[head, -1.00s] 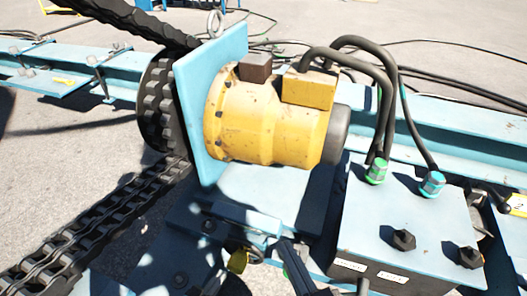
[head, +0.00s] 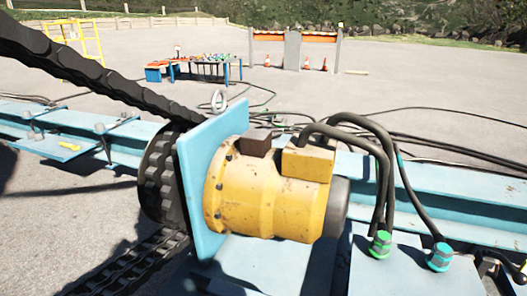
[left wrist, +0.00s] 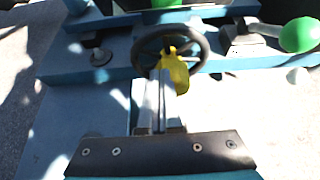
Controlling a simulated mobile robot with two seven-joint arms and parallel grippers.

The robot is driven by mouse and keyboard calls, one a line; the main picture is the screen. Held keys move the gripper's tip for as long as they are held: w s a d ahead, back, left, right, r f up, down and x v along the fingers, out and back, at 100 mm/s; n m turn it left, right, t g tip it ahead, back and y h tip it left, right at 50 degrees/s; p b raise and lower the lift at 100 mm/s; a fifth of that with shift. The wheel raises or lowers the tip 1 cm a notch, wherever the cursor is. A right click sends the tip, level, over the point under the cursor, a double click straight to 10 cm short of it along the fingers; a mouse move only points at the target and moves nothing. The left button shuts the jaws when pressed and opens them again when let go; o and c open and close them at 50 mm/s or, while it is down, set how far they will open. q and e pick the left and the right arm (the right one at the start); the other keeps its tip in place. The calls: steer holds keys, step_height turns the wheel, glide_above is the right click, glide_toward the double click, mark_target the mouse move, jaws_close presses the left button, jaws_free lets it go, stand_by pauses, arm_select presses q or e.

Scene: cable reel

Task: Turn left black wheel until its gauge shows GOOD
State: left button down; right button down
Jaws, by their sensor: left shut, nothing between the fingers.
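In the left wrist view a black wheel (left wrist: 143,50) with a thin round rim is mounted on the light blue frame. A yellow tag (left wrist: 178,75) hangs over its front and hides part of the rim. My left gripper (left wrist: 160,76) is shut with nothing between its fingers. Its fingers point at the wheel and their tips overlap its lower rim in the picture; I cannot tell whether they touch. No gauge can be read in either view. Neither the wheel nor my left gripper shows in the head view. My right gripper is in neither view.
A green knob (left wrist: 300,35) is right of the wheel. In the head view a yellow motor (head: 265,190) sits on a blue plate beside a black chain (head: 85,62). Hoses run to green (head: 380,244) and teal (head: 440,257) fittings.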

arm_select(q)
steer(key=shift+d+f, duration=0.1)
steer(key=shift+f, duration=0.15)
stand_by(0.3)
steer(key=shift+s+d, duration=0.2)
steer(key=shift+d, duration=0.1)
steer(key=shift+s+d+r, duration=0.15)
steer(key=shift+d, duration=0.35)
steer(key=shift+d, duration=0.2)
steer(key=shift+s+d, duration=0.15)
steer(key=shift+d, duration=0.15)
steer(key=shift+d, duration=0.1)
stand_by(0.3)
